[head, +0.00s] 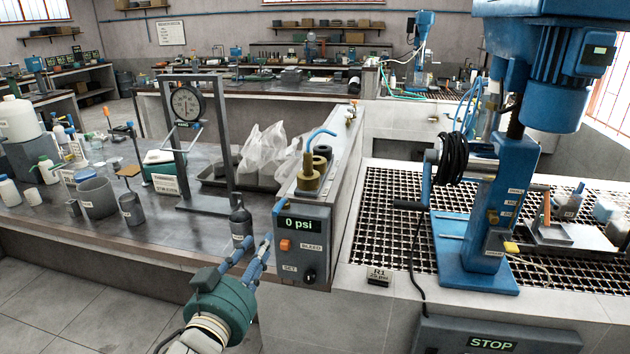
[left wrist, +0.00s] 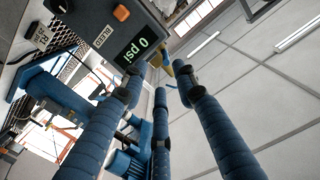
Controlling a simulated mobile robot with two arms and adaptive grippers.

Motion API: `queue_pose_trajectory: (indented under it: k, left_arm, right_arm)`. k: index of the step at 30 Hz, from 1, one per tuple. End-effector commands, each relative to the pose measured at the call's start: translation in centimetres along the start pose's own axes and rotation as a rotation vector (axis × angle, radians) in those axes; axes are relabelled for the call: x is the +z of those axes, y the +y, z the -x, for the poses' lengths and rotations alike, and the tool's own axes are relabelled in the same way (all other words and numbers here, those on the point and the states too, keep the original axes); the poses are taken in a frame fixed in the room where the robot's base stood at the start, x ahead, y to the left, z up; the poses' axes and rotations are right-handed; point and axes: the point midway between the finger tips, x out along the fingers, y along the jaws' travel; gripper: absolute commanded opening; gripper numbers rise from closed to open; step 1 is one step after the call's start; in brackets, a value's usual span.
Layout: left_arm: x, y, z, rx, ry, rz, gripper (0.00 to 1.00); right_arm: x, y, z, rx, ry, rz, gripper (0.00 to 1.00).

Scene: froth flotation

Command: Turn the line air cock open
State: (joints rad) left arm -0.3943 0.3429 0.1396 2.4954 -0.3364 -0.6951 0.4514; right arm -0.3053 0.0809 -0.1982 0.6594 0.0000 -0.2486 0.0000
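A grey control box (head: 302,262) has a green "0 psi" display (head: 299,224), an orange knob (head: 285,245) beside the BLEED label and a black knob (head: 310,275) beside SET. A brass fitting (head: 309,178) with a blue hose stands behind it on the ledge. No part is legibly labelled as the line air cock, so I cannot tell which it is. My left gripper (head: 258,243) is just left of the box, blue fingers apart. The left wrist view shows the fingers (left wrist: 163,80) spread and empty below the display (left wrist: 137,46). My right gripper is not in view.
A black bottle (head: 240,222) stands close behind the left fingers. A dial gauge frame (head: 190,140) and plastic bags (head: 265,150) are farther back. A blue machine (head: 490,200) stands on a grate at right, with a STOP box (head: 490,343) in front.

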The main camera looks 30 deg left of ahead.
Motion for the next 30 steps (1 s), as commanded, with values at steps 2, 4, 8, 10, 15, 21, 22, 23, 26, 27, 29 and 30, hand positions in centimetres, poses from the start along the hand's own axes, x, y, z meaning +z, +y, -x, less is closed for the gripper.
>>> queue_pose_trajectory:
  k: [2, 4, 8, 10, 15, 21, 22, 23, 26, 27, 29, 30]
  left_arm:
    - [-1.5, -0.3, -0.1, -0.001, 0.021, -0.002, 0.29]
    - [-1.6, -0.4, -0.2, -0.001, 0.03, -0.002, 0.29]
    - [-1.2, -0.2, -0.9, -0.001, 0.035, 0.0, 0.29]
    - [-1.1, -0.2, -1.5, -0.001, 0.037, 0.001, 0.29]
    - [-1.1, -0.2, -2.9, -0.002, 0.036, -0.005, 0.29]
    - [-1.8, -0.4, -6.1, -0.003, 0.03, -0.003, 0.29]
    - [-2.0, -0.5, -6.8, -0.004, 0.026, -0.002, 0.29]
    - [-2.0, -0.5, -7.3, -0.004, 0.025, -0.002, 0.29]
    - [-2.0, -0.5, -8.9, -0.003, 0.025, -0.002, 0.29]
    - [-2.0, -0.5, -9.3, -0.003, 0.025, -0.002, 0.29]
    - [-2.0, -0.4, -9.9, -0.002, 0.026, -0.001, 0.29]
    - [-2.0, -0.4, -10.2, -0.002, 0.026, -0.001, 0.29]
  right_arm:
    - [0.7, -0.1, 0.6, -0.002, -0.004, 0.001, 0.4]
    - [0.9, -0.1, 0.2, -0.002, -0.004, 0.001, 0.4]
    - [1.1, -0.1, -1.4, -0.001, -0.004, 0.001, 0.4]
    - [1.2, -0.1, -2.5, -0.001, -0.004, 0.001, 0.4]
    - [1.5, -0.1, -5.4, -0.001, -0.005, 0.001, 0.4]
    - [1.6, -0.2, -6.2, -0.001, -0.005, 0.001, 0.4]
    - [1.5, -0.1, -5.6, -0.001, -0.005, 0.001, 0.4]
    - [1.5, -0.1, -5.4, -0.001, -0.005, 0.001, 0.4]
    - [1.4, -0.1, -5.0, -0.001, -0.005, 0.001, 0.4]
    - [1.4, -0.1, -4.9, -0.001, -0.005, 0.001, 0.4]
    - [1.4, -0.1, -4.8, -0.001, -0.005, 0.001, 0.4]
    - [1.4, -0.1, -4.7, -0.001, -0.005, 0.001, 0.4]
